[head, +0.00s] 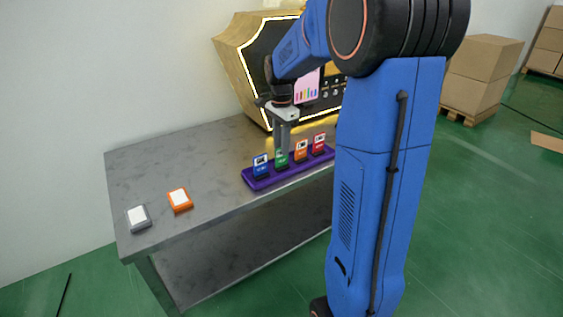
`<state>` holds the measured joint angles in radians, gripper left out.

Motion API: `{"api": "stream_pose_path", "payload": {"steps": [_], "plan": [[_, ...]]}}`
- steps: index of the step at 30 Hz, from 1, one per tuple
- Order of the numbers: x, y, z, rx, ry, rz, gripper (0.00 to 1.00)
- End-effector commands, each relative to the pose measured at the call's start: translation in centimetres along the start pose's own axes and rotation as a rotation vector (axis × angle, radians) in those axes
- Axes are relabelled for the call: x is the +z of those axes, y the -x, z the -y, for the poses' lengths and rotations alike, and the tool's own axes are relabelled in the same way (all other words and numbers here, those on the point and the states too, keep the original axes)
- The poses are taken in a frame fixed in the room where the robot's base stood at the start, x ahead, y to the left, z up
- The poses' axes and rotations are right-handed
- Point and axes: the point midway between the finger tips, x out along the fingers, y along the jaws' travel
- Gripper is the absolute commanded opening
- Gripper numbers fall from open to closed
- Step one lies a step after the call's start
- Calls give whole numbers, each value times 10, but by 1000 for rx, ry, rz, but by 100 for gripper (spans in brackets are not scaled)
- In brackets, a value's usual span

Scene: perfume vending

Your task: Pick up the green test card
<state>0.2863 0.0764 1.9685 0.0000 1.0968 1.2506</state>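The green test card (281,162) stands upright in the purple tray (262,184), between a blue card (260,166) and an orange card (301,152). A red card (319,143) stands at the tray's right end. My gripper (282,149) points down right over the green card, its fingertips at or very near the card's top edge. The fingers overlap in this view, so I cannot tell whether they are open or touch the card.
The grey table (150,170) also holds a grey device (138,218) and an orange device (180,200) at the left. A gold-framed vending machine (240,62) stands behind the tray. The table's left part is mostly clear. Cardboard boxes (480,70) stand at the far right.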

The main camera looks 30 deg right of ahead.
Motion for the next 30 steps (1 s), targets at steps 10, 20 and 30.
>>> {"api": "stream_pose_path", "payload": {"steps": [10, 20, 30], "plan": [[-1, -28, 0, 4, 0, 1, 28], [-2, -61, 2, 0, 0, 0, 28], [-2, -62, 2, 0, 0, 0, 4]]}}
